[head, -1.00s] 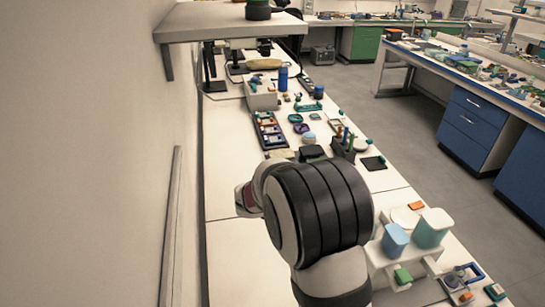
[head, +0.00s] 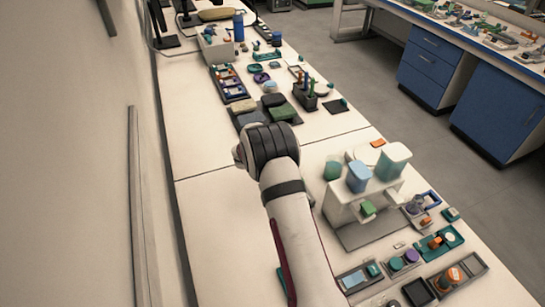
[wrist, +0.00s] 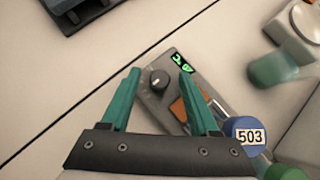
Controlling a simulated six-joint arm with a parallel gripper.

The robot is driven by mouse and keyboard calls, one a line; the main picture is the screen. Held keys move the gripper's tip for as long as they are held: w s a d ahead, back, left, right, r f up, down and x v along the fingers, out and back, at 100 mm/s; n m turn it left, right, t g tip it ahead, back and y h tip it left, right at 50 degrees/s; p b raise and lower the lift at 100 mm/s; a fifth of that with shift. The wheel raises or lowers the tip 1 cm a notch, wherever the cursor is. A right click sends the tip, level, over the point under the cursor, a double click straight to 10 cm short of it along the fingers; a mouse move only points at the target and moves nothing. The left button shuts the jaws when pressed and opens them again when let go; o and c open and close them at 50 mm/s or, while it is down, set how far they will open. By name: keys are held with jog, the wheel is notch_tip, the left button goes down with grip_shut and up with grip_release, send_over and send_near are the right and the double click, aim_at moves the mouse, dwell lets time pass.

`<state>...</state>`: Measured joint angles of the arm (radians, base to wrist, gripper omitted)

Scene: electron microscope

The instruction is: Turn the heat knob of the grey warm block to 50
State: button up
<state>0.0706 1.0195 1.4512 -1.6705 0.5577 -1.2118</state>
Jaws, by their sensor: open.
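The grey warm block (wrist: 152,100) lies ahead of my gripper in the wrist view. It has a round dark knob (wrist: 160,80) with a pale pointer mark, a small lit green display (wrist: 182,63) beside it, and an orange-brown patch (wrist: 186,112). The display digits are too small to read surely. My gripper (wrist: 159,73) has two teal fingers, open and empty. The knob appears between the fingertips in the picture; the height gap cannot be told. In the head view my arm hides the gripper, and I cannot make out the block.
A blue round-topped thing labelled 503 (wrist: 238,125) stands right of the right finger. A white stand with vessels (head: 345,200) is right of my arm. A dark tray (head: 248,118) lies beyond the bench seam. The bench left of my arm (head: 215,230) is clear.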

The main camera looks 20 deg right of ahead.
grip_shut()
jog(key=shift+m, duration=0.4)
jog(key=m+g+h, duration=0.1)
jog(key=m, duration=0.1)
jog(key=m+g+h, duration=0.1)
jog(key=m+g, duration=0.1)
jog(key=shift+w+a, duration=0.15)
jog(key=shift+a, duration=0.05)
jog(key=shift+w+m+g+h, duration=0.1)
jog(key=shift+m+g+h, duration=0.2)
jog(key=shift+m+g, duration=0.95)
jog(key=shift+m, duration=0.25)
